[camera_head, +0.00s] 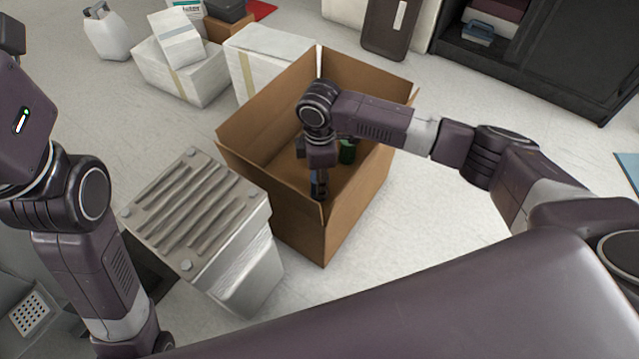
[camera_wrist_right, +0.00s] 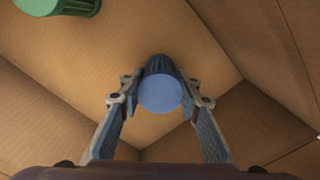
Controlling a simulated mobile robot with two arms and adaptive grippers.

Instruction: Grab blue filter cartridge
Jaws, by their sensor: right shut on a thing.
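The blue filter cartridge (camera_wrist_right: 160,92) is in the right wrist view, with a light blue round end and a dark ribbed body. It is inside the open cardboard box (camera_head: 350,215). My right gripper (camera_wrist_right: 160,100) reaches down into the box and is shut on the cartridge, one finger on each side. In the head view my right gripper (camera_head: 319,186) is near the box's front corner, and the cartridge is mostly hidden there by the gripper and the box wall. My left arm is at the left; its gripper is out of view.
A green cartridge (camera_wrist_right: 62,15) is also in the box; it shows in the head view (camera_head: 347,152). A grey ribbed-top container (camera_head: 200,215) stands left of the box. White boxes (camera_head: 180,75) and a white jug (camera_head: 106,36) are behind. Floor right of the box is clear.

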